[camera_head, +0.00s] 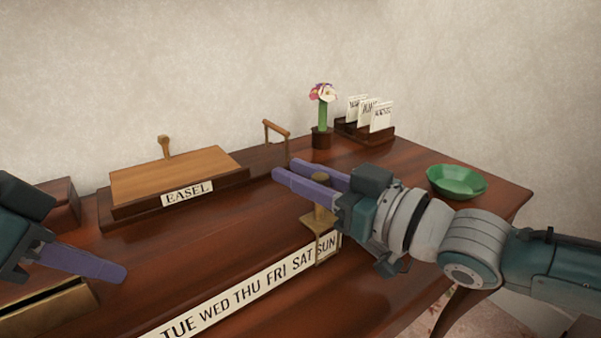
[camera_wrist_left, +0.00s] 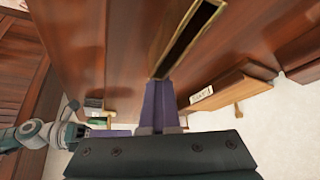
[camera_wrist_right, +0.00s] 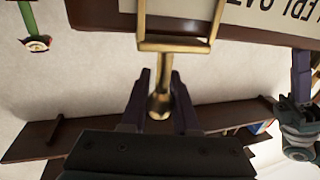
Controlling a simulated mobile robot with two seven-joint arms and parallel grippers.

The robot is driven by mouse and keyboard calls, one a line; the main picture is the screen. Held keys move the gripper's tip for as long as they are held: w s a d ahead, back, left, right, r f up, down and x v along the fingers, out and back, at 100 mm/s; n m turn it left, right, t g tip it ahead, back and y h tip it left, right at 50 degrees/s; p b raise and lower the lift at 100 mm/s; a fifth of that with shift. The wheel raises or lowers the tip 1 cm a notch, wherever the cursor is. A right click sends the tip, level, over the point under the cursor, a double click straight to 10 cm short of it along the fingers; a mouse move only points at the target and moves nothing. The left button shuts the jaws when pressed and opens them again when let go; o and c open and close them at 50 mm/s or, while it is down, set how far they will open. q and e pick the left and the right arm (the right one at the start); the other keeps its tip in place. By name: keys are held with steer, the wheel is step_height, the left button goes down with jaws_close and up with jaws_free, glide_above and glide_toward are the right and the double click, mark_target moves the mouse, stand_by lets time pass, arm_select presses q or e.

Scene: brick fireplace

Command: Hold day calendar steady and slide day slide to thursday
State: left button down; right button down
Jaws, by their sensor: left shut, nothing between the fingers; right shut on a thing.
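The day calendar (camera_head: 232,300) is a long wooden bar with a white strip showing TUE to SUN in the head view. Its left end is out of that view. The brass day slide (camera_head: 318,222) frames SUN at the right end, with a knobbed post on top. My right gripper (camera_head: 284,171) is shut on the slide's post, which shows between its fingers in the right wrist view (camera_wrist_right: 161,85). My left gripper (camera_head: 122,273) is shut and empty, above the table left of the strip. Its fingers are together in the left wrist view (camera_wrist_left: 160,85), apart from the calendar.
A brass-rimmed slot (camera_head: 45,296) lies near my left gripper. A wooden easel box (camera_head: 180,172) stands behind the calendar. At the back are a flower vase (camera_head: 323,115) and a card holder (camera_head: 368,131). A green bowl (camera_head: 457,181) sits right. The table between easel and calendar is clear.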

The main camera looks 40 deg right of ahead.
arm_select(q)
steer(key=shift+s+a+f, duration=0.1)
steer(key=shift+a+f, duration=0.1)
steer(key=shift+f, duration=0.15)
arm_select(e)
steer(key=a, duration=1.2)
steer(key=shift+s+f, duration=0.15)
steer(key=shift+s, duration=0.25)
steer(key=c, duration=0.7)
jaws_free()
steer(key=shift+o, duration=0.2)
steer(key=v, duration=1.2)
steer(key=shift+w+d, duration=0.1)
steer(key=shift+w, duration=0.05)
arm_select(q)
step_height(320, 180, up, 7)
steer(key=p, duration=0.6)
steer(key=shift+d+f+p, duration=0.1)
steer(key=shift+f+p, duration=0.05)
steer(key=shift+p, duration=0.15)
arm_select(e)
step_height(320, 180, up, 7)
steer(key=shift+f, duration=0.15)
